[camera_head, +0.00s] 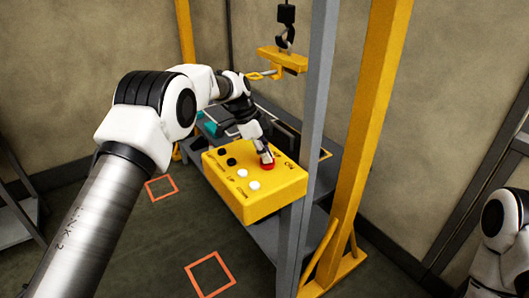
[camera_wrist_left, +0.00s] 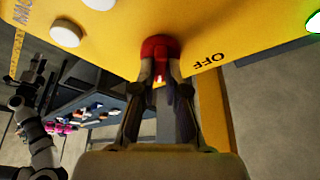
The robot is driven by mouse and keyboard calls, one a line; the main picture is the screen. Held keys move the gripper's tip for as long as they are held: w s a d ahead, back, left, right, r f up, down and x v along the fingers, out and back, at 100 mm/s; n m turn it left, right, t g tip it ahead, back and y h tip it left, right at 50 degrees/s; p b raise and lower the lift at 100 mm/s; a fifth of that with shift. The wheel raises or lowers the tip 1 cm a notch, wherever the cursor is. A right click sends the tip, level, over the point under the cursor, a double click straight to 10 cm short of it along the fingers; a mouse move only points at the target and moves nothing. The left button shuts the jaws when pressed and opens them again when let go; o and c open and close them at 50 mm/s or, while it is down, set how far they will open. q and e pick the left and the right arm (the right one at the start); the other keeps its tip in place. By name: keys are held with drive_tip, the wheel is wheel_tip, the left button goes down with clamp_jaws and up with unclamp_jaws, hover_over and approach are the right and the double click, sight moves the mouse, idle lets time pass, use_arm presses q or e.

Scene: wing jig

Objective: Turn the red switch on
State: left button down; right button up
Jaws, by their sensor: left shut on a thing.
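The red switch (camera_head: 268,164) is on the top face of a yellow control box (camera_head: 262,204), towards its right side. In the left wrist view the red switch (camera_wrist_left: 160,47) sits near the printed word OFF. My left gripper (camera_head: 266,156) reaches down to it, and its fingers (camera_wrist_left: 160,75) are closed around the red knob, hiding part of it. A green light (camera_wrist_left: 313,22) shows at the right edge of the wrist view. My right gripper is not in view; only a white part of my right arm shows at the lower right.
Black and white buttons (camera_head: 254,186) sit on the box, left of the switch. A grey post (camera_head: 311,120) and a yellow post (camera_head: 372,120) stand close on the right. A hook (camera_head: 286,25) hangs above a yellow piece (camera_head: 283,59). Orange squares (camera_head: 210,274) mark the open floor.

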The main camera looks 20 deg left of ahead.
use_arm(q)
drive_tip(key=shift+s+d+f+m, duration=0.15)
drive_tip(key=shift+f+m, duration=0.1)
drive_tip(key=shift+m, duration=0.15)
drive_tip(key=c, duration=1.2)
unclamp_jaws()
drive_tip(key=shift+w+d, duration=0.2)
drive_tip(key=shift+a+r, duration=0.1)
drive_tip(key=shift+a+r, duration=0.15)
drive_tip(key=shift+r, duration=0.1)
drive_tip(key=v, duration=1.1)
drive_tip(key=shift+w+r, duration=0.15)
